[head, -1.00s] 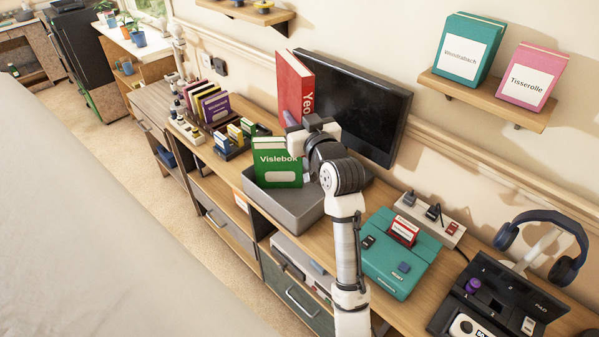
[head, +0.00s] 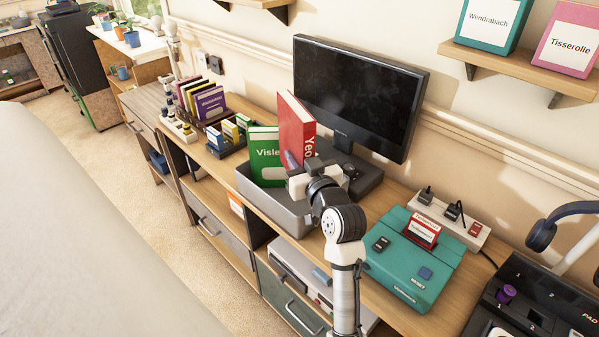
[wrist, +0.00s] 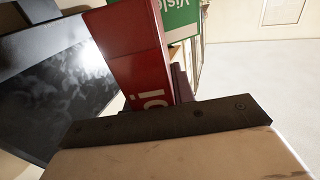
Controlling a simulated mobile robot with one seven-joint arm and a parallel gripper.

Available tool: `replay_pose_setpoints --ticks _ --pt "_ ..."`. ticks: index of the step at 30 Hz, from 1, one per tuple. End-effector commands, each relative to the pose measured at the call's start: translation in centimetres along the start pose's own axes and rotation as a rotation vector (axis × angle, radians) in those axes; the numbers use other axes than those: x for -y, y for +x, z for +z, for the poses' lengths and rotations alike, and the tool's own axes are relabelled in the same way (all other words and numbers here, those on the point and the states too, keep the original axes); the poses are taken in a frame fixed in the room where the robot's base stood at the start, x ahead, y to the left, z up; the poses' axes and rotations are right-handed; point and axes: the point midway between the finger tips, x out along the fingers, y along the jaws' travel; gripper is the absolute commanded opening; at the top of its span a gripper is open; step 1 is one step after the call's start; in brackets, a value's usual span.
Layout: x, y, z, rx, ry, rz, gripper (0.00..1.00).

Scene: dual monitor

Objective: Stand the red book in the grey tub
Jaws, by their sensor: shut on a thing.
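The red book (head: 298,122) is upright, slightly tilted in the picture, with its cover facing right of the green book (head: 264,152). My gripper (head: 292,168) is shut on the red book, low on its spine side. The book is at the grey tub (head: 272,208), over or inside it; its lower end is hidden by my gripper and the tub wall, so I cannot tell if it touches the floor. The green book stands in the tub. In the wrist view the red book (wrist: 130,45) rises from behind the dark gripper edge, with the green book (wrist: 180,16) beyond it.
The monitor (head: 355,90) stands close behind the tub. A teal device (head: 405,265) sits to the right on the desk. A rack of small books (head: 215,105) and small boxes (head: 232,130) stand to the left. A power strip (head: 440,215) lies at the back right.

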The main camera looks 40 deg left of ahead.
Motion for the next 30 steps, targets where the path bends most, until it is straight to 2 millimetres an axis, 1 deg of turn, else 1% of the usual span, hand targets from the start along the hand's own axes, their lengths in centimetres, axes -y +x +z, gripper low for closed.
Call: replay_pose_setpoints --ticks 1,4,6,14,26,29,30 --pt "0.1 -0.2 1.3 -0.001 0.001 0.0 0.0" --pt "0.2 -0.5 2.8 0.0 0.001 -0.001 0.0" --pt "0.3 -0.6 3.3 -0.001 0.0 -0.001 0.0" --pt "0.3 -0.7 3.0 -0.001 -0.001 -0.002 0.0" --pt "0.3 -0.7 4.3 -0.001 0.0 -0.002 0.0" --pt "0.3 -0.7 4.3 -0.001 0.0 -0.002 0.0" --pt "0.3 -0.6 4.3 0.001 0.0 -0.003 0.27"
